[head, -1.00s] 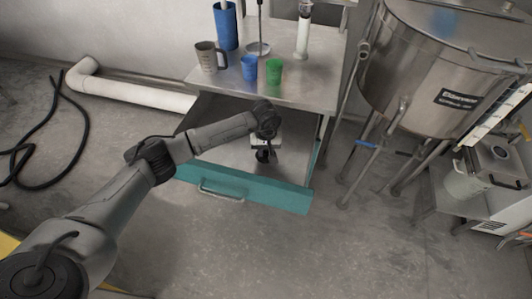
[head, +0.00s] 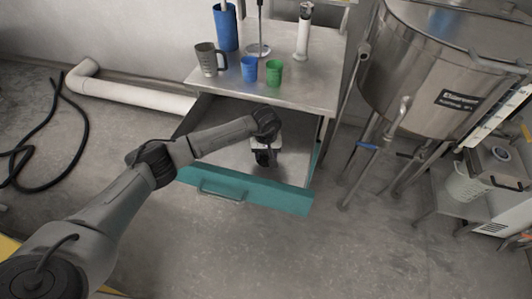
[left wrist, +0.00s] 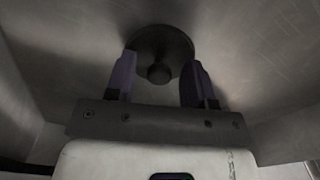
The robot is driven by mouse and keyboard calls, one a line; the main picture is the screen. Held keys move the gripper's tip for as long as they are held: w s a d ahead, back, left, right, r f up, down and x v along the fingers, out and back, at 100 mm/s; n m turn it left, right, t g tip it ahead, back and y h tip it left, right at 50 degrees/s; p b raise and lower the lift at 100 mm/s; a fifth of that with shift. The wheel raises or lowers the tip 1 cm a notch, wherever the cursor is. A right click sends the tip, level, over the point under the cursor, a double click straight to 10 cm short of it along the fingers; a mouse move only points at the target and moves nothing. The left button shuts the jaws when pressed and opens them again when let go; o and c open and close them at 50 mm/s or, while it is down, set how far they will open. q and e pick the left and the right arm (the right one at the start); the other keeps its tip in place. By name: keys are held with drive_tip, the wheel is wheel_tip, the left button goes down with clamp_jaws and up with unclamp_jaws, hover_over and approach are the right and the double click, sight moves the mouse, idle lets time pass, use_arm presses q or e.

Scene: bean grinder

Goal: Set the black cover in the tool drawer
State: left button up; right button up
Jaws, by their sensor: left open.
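The black cover (left wrist: 162,48) is a round dark disc with a knob, lying on the bare metal floor of the tool drawer in the left wrist view. My left gripper (left wrist: 160,80) is open, with one finger on each side of the knob and a visible gap to it. In the head view my left gripper (head: 265,158) is down inside the open tool drawer (head: 245,190), which has a teal front and a bar handle. The cover is hard to tell from the dark fingers there. My right gripper is not in view.
Above the drawer, the metal table (head: 305,90) holds a grey mug (head: 207,60), a blue cup (head: 249,68), a green cup (head: 273,73) and a tall blue container (head: 225,27). A large steel tank (head: 430,65) stands at right. The drawer floor around the gripper looks clear.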

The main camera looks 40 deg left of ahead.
use_arm(q)
drive_tip(key=shift+r, duration=0.25)
wheel_tip(320, 180, up, 12)
drive_tip(key=p, duration=0.4)
drive_tip(key=shift+f, duration=0.1)
